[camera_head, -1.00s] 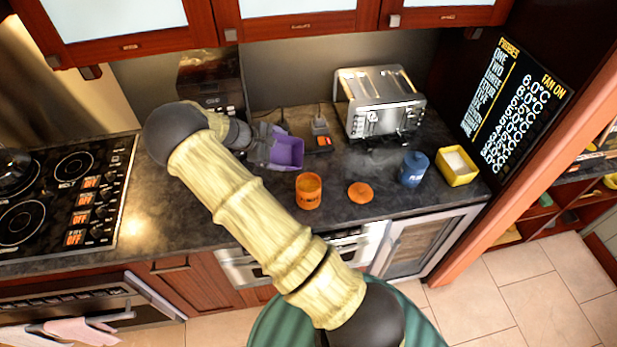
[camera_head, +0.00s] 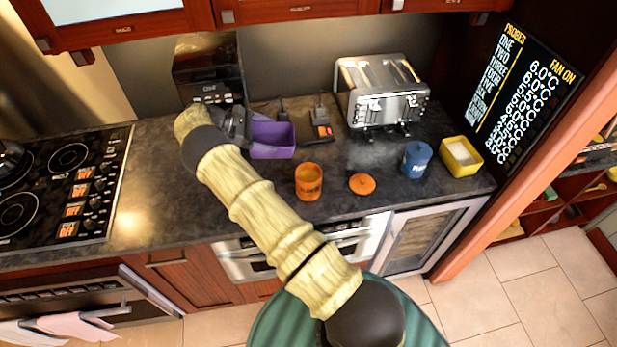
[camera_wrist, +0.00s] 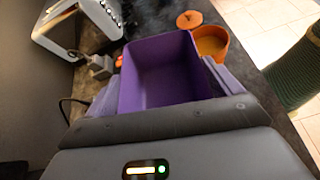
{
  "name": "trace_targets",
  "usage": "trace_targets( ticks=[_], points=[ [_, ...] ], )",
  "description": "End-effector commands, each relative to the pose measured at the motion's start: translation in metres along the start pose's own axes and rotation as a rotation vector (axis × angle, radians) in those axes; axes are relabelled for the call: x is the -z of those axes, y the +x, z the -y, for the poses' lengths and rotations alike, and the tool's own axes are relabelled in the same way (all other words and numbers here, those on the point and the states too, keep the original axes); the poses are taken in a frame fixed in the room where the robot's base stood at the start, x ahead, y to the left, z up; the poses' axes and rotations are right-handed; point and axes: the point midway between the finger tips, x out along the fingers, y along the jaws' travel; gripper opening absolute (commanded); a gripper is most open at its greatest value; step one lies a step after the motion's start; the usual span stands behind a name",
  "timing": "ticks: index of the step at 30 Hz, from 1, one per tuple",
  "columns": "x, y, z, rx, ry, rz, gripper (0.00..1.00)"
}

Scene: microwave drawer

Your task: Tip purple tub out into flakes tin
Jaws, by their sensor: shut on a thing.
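The purple tub (camera_head: 272,140) is in my gripper (camera_head: 247,135), at the back of the counter left of the middle. In the wrist view the tub (camera_wrist: 160,72) sits between my two fingers, its open top facing the camera; its inside looks bare purple. It appears nearly level; its height above the counter is hard to tell. The open orange tin (camera_head: 308,183) stands upright in front and to the right of the tub, apart from it, with yellowish contents inside. It also shows beyond the tub in the wrist view (camera_wrist: 212,42). Its label is too small to read.
An orange lid (camera_head: 362,184) lies right of the tin. A blue canister (camera_head: 416,160) and a yellow tub with pale contents (camera_head: 460,157) stand further right. A toaster (camera_head: 383,95) is behind, a dark appliance (camera_head: 208,75) back left. The hob (camera_head: 65,185) is at left.

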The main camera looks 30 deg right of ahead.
Motion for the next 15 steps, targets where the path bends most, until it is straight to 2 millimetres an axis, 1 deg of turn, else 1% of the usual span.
trace_targets(
  ticks=[1,3,10,15],
  points=[
    [0.007,0.002,-0.001,0.003,-0.012,0.015,0.67],
    [0.008,0.001,-0.002,0.013,-0.030,0.035,0.67],
    [-0.001,-0.005,-0.003,0.016,-0.034,0.038,0.67],
    [-0.012,-0.011,-0.004,0.016,-0.034,0.038,0.67]
  ],
)
